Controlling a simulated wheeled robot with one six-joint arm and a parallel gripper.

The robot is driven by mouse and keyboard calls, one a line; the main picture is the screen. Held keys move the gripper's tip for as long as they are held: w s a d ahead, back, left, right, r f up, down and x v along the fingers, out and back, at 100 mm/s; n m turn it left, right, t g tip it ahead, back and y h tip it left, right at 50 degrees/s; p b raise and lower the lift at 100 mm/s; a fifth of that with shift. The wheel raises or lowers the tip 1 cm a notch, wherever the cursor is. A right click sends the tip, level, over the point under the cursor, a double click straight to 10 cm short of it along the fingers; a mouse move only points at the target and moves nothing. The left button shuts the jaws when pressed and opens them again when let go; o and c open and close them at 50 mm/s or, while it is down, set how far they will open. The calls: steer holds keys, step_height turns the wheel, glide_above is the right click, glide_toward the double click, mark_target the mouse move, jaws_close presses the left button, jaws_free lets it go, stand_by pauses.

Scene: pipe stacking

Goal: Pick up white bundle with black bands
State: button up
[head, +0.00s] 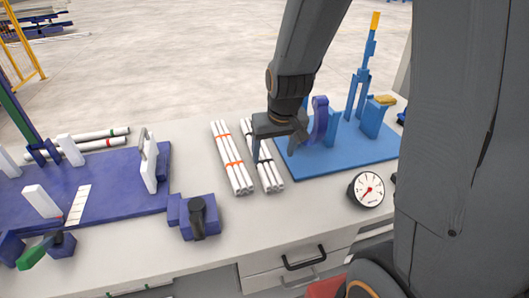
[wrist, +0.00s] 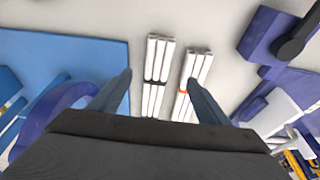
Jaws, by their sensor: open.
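The white bundle with black bands (head: 270,176) lies on the grey-white table, left of the blue board. In the wrist view this bundle (wrist: 157,57) lies between my fingers, with a black band across it. My gripper (head: 278,147) is open and empty above this bundle and hides part of it in the head view. In the wrist view my gripper (wrist: 159,78) has one finger on each side of the bundle. Its right fingertip overlaps the neighbouring bundle in the picture; I cannot tell whether they touch.
A white bundle with orange bands (head: 231,158) lies close beside, to the left. A blue board (head: 350,160) with blue fixtures and a purple ring (head: 318,121) stands at the right. A purple board (head: 120,200) and clamp (head: 200,218) are at left. A gauge (head: 366,190) sits in front.

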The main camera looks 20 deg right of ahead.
steer(key=w+f+t, duration=0.1)
steer(key=w+f, duration=0.1)
steer(key=w, duration=0.3)
steer(key=w+f+b, duration=0.1)
steer(key=w+f, duration=0.2)
steer(key=w, duration=0.2)
steer(key=w+f+t+b, duration=0.1)
steer(key=w+f, duration=0.1)
steer(key=w, duration=0.3)
steer(key=shift+w+d+f+t, duration=0.1)
steer(key=shift+w+f+t, duration=0.05)
steer(key=shift+w+t, duration=0.15)
steer(key=shift+p+x, duration=0.55)
steer(key=shift+x, duration=2.4)
steer(key=shift+d, duration=0.15)
steer(key=c, duration=1.3)
steer(key=shift+c, duration=0.5)
steer(key=shift+r, duration=0.2)
